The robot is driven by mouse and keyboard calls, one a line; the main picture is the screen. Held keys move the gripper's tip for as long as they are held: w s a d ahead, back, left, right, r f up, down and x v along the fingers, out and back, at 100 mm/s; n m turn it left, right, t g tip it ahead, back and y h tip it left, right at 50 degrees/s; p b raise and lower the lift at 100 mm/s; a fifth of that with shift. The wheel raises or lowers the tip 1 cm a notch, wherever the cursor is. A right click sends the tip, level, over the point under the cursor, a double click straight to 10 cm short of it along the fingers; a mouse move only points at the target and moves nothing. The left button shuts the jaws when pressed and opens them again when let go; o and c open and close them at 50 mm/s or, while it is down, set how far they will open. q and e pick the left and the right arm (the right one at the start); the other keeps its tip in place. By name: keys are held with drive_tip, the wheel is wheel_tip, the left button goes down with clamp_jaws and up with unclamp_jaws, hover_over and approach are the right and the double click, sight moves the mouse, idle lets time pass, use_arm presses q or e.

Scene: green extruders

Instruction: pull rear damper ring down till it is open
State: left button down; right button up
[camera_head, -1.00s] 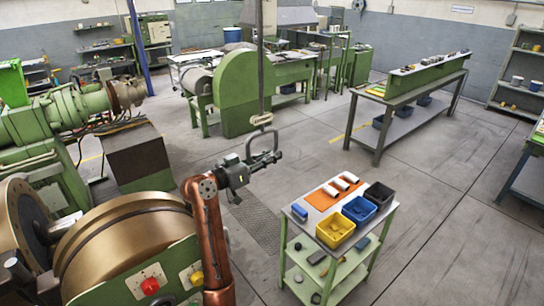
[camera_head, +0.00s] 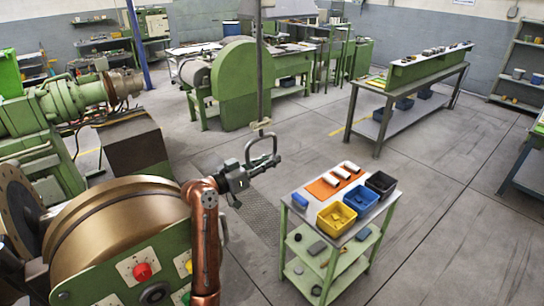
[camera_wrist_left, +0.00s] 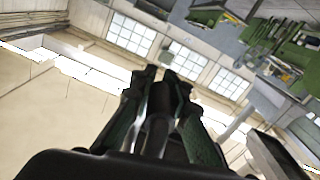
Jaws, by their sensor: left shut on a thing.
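The rear damper ring (camera_head: 276,144) is a grey metal loop at the bottom end of a long vertical rod (camera_head: 260,70). It hangs above the floor left of the small cart. My left gripper (camera_head: 272,161) reaches it from the left, at the end of my copper-coloured arm. Its fingers are shut on the lower part of the ring. In the left wrist view the dark fingers (camera_wrist_left: 160,76) point up the picture with a grey bar between them; the ring's full outline cannot be made out there. My right gripper is not in view.
A green cart (camera_head: 383,213) with yellow, blue and black bins stands just right of the ring. A large brass drum (camera_head: 115,225) and a green panel with buttons (camera_head: 118,275) fill the lower left. A green machine (camera_head: 237,85) stands behind. The floor at right is open.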

use_arm(q)
drive_tip(key=shift+a, duration=0.1)
drive_tip(key=c, duration=2)
unclamp_jaws()
drive_tip(key=shift+r, duration=0.1)
drive_tip(key=shift+o, duration=0.9)
wheel_tip(320, 180, up, 10)
